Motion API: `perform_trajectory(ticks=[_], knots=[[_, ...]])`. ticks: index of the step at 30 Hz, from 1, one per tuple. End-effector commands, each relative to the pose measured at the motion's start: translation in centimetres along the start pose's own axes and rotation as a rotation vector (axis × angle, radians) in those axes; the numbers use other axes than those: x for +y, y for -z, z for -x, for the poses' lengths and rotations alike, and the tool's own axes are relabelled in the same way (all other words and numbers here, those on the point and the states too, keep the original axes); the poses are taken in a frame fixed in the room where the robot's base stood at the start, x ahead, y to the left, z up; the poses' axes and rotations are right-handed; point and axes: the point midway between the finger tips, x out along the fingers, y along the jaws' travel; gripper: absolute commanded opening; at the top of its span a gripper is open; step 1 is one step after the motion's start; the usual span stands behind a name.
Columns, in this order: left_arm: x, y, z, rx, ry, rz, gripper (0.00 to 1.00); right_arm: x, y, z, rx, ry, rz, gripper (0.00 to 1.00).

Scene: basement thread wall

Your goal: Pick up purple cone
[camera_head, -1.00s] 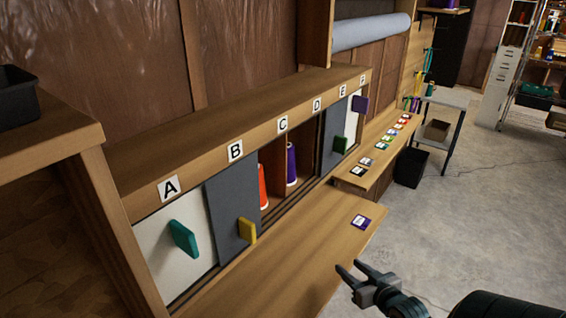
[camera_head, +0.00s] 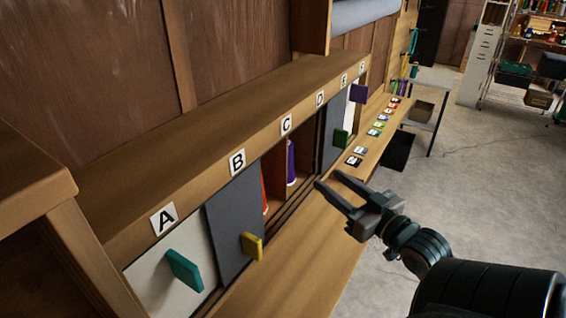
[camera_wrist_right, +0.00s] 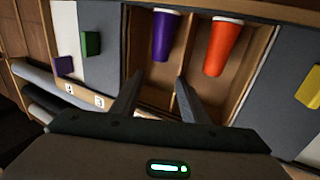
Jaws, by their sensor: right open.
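The purple cone (camera_head: 291,160) stands in the open compartment under label C, partly hidden by the divider. In the right wrist view the purple cone (camera_wrist_right: 163,38) shows with its pale end toward the picture's top, beyond my fingertips. My right gripper (camera_head: 328,178) is open and empty, in front of the open compartments and apart from the cone. Its two fingers also show in the right wrist view (camera_wrist_right: 158,80), pointing at the compartments. My left gripper is not in view.
An orange-red cone (camera_wrist_right: 224,45) stands beside the purple one, across a thin divider. Grey sliding panels with yellow (camera_head: 252,246) and green (camera_head: 341,138) handles flank the opening. A wooden shelf edge (camera_head: 250,100) runs above, and a ledge (camera_head: 300,245) lies below.

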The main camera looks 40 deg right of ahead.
Motion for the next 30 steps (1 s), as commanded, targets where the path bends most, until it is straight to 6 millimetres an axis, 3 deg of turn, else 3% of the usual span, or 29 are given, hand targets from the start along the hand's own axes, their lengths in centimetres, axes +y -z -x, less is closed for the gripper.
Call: perform_trajectory(ticks=[11, 30], knots=[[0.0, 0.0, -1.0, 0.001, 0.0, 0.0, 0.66, 0.0, -0.3, -1.1, 0.003, 0.001, 0.0, 0.41], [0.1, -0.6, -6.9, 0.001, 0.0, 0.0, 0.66, 0.0, -0.4, -7.1, 0.003, 0.001, 0.002, 0.41]])
